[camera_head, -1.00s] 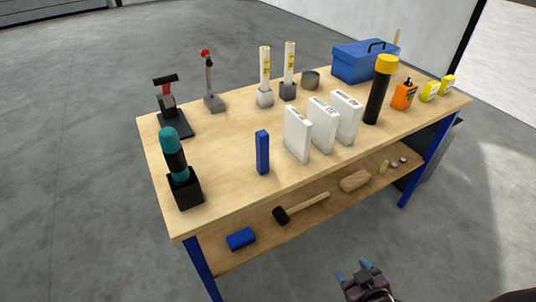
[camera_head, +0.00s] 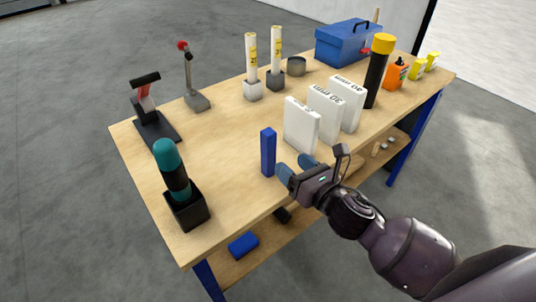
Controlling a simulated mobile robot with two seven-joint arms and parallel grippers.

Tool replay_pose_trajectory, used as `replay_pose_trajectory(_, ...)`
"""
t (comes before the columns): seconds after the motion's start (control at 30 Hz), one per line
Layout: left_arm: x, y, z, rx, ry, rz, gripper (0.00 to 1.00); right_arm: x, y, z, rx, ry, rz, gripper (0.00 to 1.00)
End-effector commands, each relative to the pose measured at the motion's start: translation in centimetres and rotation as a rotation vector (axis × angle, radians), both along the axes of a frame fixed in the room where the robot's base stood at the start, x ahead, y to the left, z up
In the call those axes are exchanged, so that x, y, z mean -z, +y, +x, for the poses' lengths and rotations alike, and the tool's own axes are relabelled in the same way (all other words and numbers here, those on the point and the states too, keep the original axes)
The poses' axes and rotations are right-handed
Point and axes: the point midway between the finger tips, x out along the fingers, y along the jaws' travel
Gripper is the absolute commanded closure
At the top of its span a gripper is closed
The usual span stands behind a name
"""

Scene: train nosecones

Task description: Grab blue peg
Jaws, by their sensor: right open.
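The blue peg (camera_head: 268,152) is a slim, square-sided block standing upright near the front edge of the wooden workbench (camera_head: 228,150). My right gripper (camera_head: 296,168) is open, with its two blue-grey fingertips just right of the peg's lower part. The fingertips look close to the peg, but I cannot tell whether the nearer one touches it. The gripper looks empty. My left gripper is not in view.
White boxes (camera_head: 302,126) stand right behind the gripper. A black holder (camera_head: 187,211) with a teal-topped tool (camera_head: 168,157) stands at the front left. A black-and-red device (camera_head: 150,110), a lever (camera_head: 190,80) and a blue toolbox (camera_head: 345,45) stand farther back.

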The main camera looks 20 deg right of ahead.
Motion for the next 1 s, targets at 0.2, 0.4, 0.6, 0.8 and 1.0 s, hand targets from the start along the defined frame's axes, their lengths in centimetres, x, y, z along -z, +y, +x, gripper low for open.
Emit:
replay_pose_trajectory(0.2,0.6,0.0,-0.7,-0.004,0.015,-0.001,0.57,-1.1,0.6,0.8,-0.031,-0.093,-0.176,0.38)
replay_pose_trajectory(0.4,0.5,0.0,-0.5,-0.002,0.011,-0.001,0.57,-1.3,1.5,3.0,-0.032,-0.101,-0.186,0.38)
replay_pose_trajectory(0.6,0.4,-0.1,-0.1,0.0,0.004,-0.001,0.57,-1.2,2.3,5.3,-0.032,-0.098,-0.184,0.38)
replay_pose_trajectory(0.8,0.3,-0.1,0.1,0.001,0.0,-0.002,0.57,-1.1,2.5,6.3,-0.031,-0.096,-0.183,0.38)
replay_pose_trajectory(1.0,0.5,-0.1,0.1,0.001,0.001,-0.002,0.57,-1.0,3.0,8.9,-0.031,-0.097,-0.182,0.38)
